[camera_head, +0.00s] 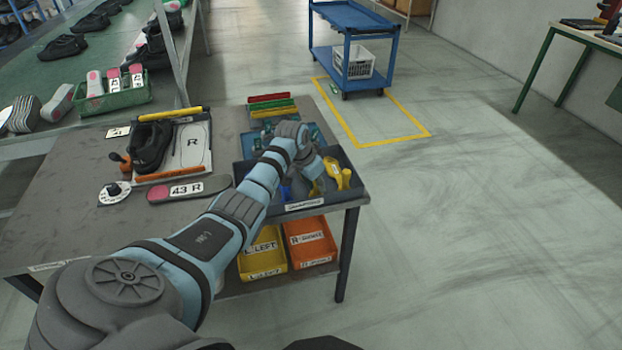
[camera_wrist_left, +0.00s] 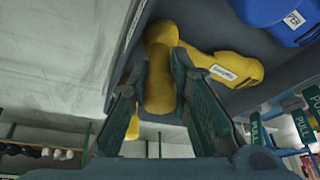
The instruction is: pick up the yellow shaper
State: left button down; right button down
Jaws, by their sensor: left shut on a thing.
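The yellow shaper (camera_wrist_left: 160,92) is between the two dark green fingers of my left gripper (camera_wrist_left: 164,78) in the left wrist view. The gripper is shut on it. A labelled yellow part (camera_wrist_left: 232,68) reaches to the right, outside the fingers. In the head view, yellow (camera_head: 335,171) shows at the right end of the dark shaper tray (camera_head: 305,205), beside my left gripper (camera_head: 316,172). The fingertips are partly hidden there, and I cannot tell whether the shaper is clear of the tray floor. My right gripper is not in view.
A blue shaper (camera_wrist_left: 270,12) lies close by in the left wrist view. On the table, a black shoe (camera_head: 150,147) sits left of the tray. Yellow (camera_head: 262,252) and orange (camera_head: 310,242) bins stand below. A blue cart (camera_head: 352,40) is beyond; the floor at right is clear.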

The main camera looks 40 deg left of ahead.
pick_arm(q)
jog(key=shift+r, duration=0.1)
notch_tip(320, 180, up, 20)
jog(key=p, duration=0.3)
jog(key=shift+p, duration=0.4)
